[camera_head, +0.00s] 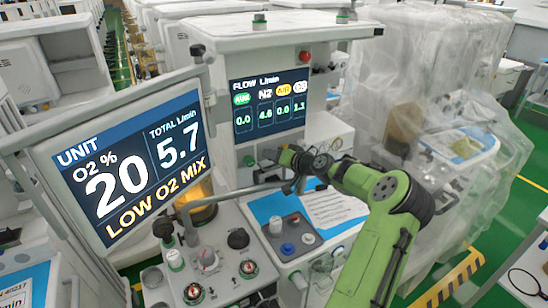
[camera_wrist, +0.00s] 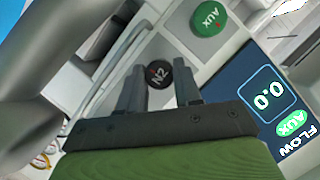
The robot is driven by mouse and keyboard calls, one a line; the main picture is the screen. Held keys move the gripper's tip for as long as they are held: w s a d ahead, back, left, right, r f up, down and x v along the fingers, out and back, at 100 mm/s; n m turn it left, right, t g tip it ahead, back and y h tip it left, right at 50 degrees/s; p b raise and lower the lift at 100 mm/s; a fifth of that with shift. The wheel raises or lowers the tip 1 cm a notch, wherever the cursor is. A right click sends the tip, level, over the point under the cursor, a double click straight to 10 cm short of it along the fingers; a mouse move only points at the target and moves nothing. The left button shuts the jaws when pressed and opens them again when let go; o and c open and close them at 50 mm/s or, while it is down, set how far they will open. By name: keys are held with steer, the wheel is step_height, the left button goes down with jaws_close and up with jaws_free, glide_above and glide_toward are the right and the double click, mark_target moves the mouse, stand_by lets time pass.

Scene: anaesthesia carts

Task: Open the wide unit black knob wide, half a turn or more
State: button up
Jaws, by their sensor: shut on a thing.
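The black knob (camera_wrist: 157,76), marked N2 with a small red mark, sits on the pale panel in the wrist view. My gripper (camera_wrist: 160,88) has one finger on each side of it and is shut on it. In the head view my arm reaches to the panel below the flow display (camera_head: 268,103), and the knob is hidden behind my gripper. That display reads AUX 0.0, N2 4.6, AIR 0.0 and about 1.1 in the last column. The large unit screen (camera_head: 130,165) reads O2 20 %, total 5.7 L/min and LOW O2 MIX.
A metal bar crosses below my wrist in the head view. Knobs and gauges crowd the lower left console (camera_head: 215,285). A plastic-draped machine (camera_head: 460,120) stands right; green floor shows beyond.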

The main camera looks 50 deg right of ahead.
steer(key=shift+f, duration=0.1)
steer(key=shift+w+a+n+g+h+b, duration=0.15)
steer(key=shift+n+g+h+b, duration=0.25)
steer(key=shift+n+h+b, duration=1.75)
steer(key=shift+s+a+n+g+h+b, duration=0.3)
steer(key=shift+n+b, duration=1)
steer(key=shift+b, duration=2.2)
steer(key=shift+w+n+g+h+b, duration=0.4)
steer(key=shift+n+h+b, duration=0.55)
steer(key=shift+n+b, duration=1.35)
steer(key=shift+s+m+b, duration=0.15)
steer(key=shift+m+b, duration=0.3)
steer(key=shift+b, duration=0.1)
steer(key=o, duration=1)
steer(key=shift+o, duration=0.2)
